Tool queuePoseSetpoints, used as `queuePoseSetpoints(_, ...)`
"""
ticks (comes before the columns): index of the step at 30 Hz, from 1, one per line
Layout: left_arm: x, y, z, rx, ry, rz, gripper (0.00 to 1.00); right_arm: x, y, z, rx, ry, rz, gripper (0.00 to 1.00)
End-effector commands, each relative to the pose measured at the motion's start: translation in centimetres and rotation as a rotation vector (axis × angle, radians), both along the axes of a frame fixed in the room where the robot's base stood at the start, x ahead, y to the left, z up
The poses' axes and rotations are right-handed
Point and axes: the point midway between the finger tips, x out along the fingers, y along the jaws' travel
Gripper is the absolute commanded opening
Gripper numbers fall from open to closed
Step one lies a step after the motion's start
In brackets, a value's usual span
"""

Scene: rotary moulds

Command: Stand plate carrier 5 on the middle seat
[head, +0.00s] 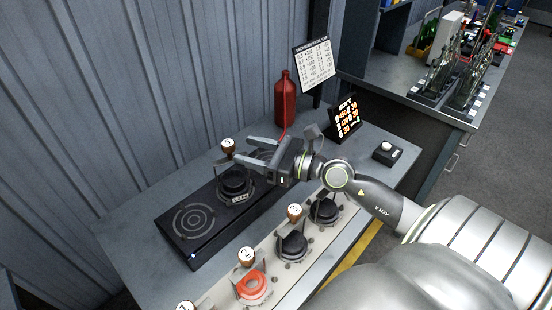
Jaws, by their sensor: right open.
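Plate carrier 5 has a brown knob marked 5 (227,143) above a dark round base (235,186). It stands upright on a long black plate (205,247). The plate's left end shows a bare seat of concentric rings (194,221). My right gripper and arm hide the plate's far right end, so I cannot tell for sure which seat the carrier is on. My right gripper (243,151) is open and empty. Its fingers point left, just right of the knob, apart from it as far as I can tell. My left gripper is not in view.
A pale strip in front holds carriers with knobs 2 (246,254) and 3 (294,211), and a black one (324,210). Behind stand a red bottle (285,100), a number display (345,117) and a button box (387,153). The bench's left end is clear.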

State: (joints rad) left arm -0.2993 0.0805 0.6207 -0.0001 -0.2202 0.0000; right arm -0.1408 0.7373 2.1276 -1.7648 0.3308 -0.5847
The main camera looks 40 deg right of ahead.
Motion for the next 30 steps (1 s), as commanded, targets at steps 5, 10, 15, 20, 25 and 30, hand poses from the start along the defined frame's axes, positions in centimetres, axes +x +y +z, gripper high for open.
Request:
queuePoseSetpoints(5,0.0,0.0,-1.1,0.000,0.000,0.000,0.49,-2.0,-1.1,-0.4,-0.005,0.003,0.002,0.50)
queuePoseSetpoints(10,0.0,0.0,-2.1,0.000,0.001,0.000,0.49,-3.4,-1.9,-0.4,-0.006,0.004,0.003,0.50)
queuePoseSetpoints(15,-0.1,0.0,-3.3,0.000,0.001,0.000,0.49,-4.2,-2.5,-0.3,-0.005,-0.002,0.003,0.50)
queuePoseSetpoints(20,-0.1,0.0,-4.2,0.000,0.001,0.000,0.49,-4.8,-2.8,-0.2,-0.004,-0.001,0.003,0.50)
queuePoseSetpoints(25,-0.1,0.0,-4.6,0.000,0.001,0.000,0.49,-5.1,-3.0,-0.1,-0.002,0.001,0.002,0.50)
queuePoseSetpoints(30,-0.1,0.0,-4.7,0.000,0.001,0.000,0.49,-5.2,-3.0,0.0,-0.001,0.001,0.001,0.50)
